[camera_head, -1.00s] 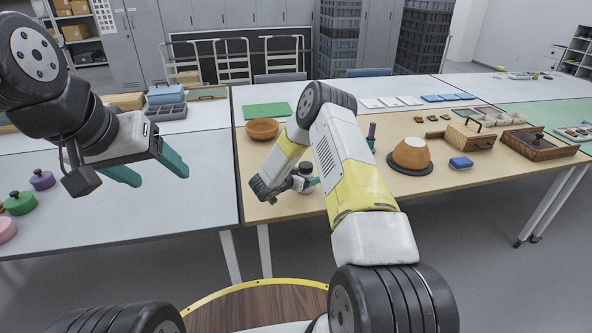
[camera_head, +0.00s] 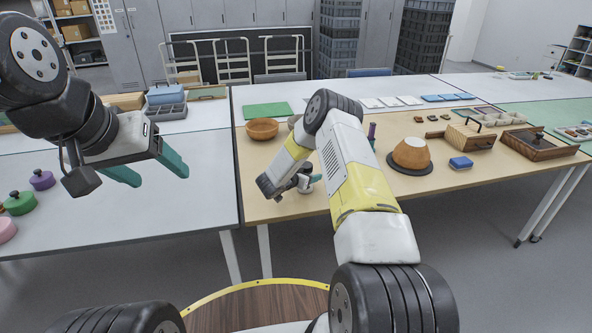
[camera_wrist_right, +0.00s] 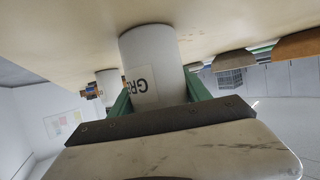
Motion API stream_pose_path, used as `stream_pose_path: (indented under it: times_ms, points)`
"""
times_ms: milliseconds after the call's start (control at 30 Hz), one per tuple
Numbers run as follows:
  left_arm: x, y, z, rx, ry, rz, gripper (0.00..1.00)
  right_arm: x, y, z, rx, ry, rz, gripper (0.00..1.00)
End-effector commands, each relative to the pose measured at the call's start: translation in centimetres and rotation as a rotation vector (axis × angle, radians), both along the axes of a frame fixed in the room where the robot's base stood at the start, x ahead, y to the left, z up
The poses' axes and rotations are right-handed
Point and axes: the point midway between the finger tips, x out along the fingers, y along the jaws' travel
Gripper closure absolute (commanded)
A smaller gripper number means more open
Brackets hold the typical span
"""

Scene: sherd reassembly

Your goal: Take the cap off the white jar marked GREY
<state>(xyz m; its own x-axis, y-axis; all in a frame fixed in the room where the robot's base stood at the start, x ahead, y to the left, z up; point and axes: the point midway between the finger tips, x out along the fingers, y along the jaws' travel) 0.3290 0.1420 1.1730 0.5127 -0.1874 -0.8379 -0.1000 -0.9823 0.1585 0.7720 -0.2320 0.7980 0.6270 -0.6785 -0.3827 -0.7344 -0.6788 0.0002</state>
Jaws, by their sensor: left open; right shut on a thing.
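The white jar (camera_wrist_right: 152,60) fills the middle of the right wrist view, seen upside down, with a label (camera_wrist_right: 141,86) reading "GR" and the rest cut off. My right gripper (camera_wrist_right: 160,98) is shut on it, a green finger on each side of the white body. The cap is hidden behind the gripper in that view. In the head view my right gripper (camera_head: 308,181) is at the front of the wooden table, with the jar mostly hidden. I cannot tell whether the jar touches the table. My left gripper (camera_head: 162,178) is open and empty over the white table.
A second white object (camera_wrist_right: 108,80) stands nearby in the wrist view. A brown bowl (camera_head: 262,129) and green mat (camera_head: 267,111) lie behind my right arm. Coloured lidded pots (camera_head: 20,203) stand far left.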

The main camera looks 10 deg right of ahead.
Motion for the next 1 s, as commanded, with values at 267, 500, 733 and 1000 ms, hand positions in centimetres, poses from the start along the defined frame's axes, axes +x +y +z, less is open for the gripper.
stream_pose_path:
  times_ms: [267,500,733,1000]
  points:
    - [0.0,0.0,0.0,0.0,0.0,0.0,0.32,0.1,0.0,0.5,-0.001,-0.003,0.001,1.0]
    - [0.0,0.0,0.0,0.0,0.0,0.0,0.32,0.1,0.1,3.0,-0.001,-0.005,0.002,1.0]
    - [0.0,0.0,0.0,0.0,0.0,0.0,0.32,-3.6,1.3,4.0,-0.002,0.002,0.006,1.0]
    - [0.0,0.0,0.0,0.0,0.0,0.0,0.32,-10.3,3.3,4.6,-0.001,0.002,0.005,1.0]
